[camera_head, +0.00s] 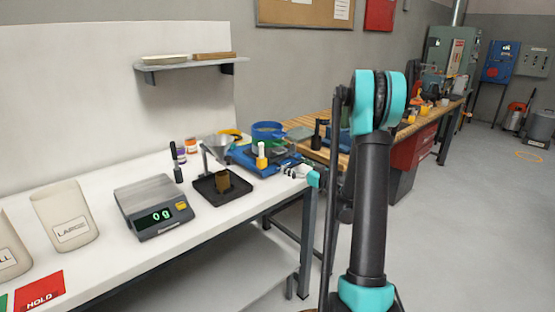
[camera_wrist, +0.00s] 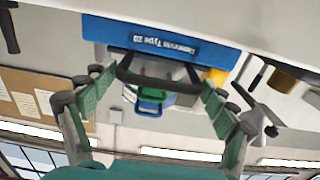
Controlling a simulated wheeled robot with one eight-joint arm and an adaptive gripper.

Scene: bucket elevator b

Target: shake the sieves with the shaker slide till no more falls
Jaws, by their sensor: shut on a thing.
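The blue shaker slide (camera_head: 240,157) stands on the white bench, near its right end. In the head view my gripper (camera_head: 297,171) is small beside the slide. The sieve contents are hidden.
A wooden bench (camera_head: 305,125) lies behind. Open floor is at right.

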